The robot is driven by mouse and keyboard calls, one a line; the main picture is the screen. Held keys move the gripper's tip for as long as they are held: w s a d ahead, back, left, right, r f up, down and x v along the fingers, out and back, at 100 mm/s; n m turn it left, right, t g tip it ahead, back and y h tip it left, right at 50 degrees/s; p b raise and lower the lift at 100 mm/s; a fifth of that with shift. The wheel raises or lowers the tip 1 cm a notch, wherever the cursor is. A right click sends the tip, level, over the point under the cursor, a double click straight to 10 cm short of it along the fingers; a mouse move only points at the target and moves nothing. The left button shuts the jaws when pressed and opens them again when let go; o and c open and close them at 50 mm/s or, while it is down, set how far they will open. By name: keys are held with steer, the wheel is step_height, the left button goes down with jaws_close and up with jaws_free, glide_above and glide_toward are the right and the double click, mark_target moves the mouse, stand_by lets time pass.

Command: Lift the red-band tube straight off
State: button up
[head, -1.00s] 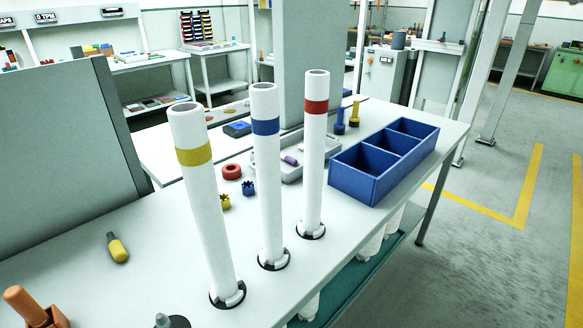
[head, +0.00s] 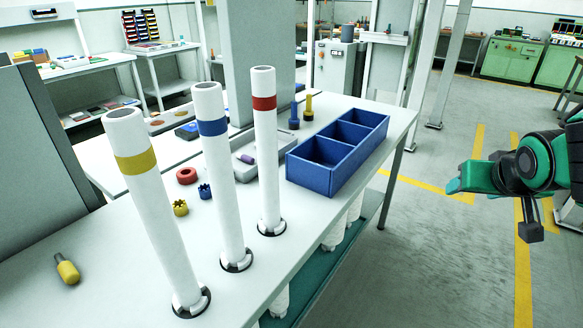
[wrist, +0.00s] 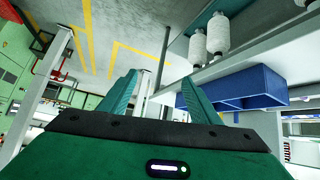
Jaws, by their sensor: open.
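The red-band tube (head: 268,160) is a tall white tube with a red band near its top. It stands upright in a dark ring on the table's front side. The blue-band tube (head: 220,185) and the yellow-band tube (head: 150,215) stand to its left in similar rings. My gripper (head: 458,184) is at the right in the head view, beyond the table's right edge and well apart from the tubes. In the wrist view my gripper (wrist: 160,98) shows two teal fingers spread apart with nothing between them. The red-band tube cannot be made out in the wrist view.
A blue divided bin (head: 312,176) stands right of the red-band tube; it also shows in the wrist view (wrist: 240,88). Yellow and blue pegs stand behind it. A red ring (head: 187,175) and small gears lie behind the tubes. Open floor lies right of the table.

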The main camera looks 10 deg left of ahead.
steer(key=w+a+r+n+t+y, duration=0.2)
steer(key=a+r, duration=0.1)
steer(key=a, duration=0.4)
steer(key=w+a+r+n+t+y, duration=0.1)
steer(key=a+r, duration=0.1)
steer(key=a, duration=0.5)
steer(key=n+t+y, duration=0.1)
steer(key=n+y, duration=0.4)
steer(key=y, duration=0.5)
glide_toward(267, 100)
steer(key=x, duration=0.5)
steer(key=shift+w+d+f, duration=0.1)
steer(key=shift+w+f, duration=0.15)
steer(key=x, duration=0.4)
steer(key=shift+a+r, duration=0.2)
steer(key=shift+a, duration=0.1)
steer(key=shift+x, duration=3.2)
steer(key=shift+w+d+r, duration=0.15)
jaws_close()
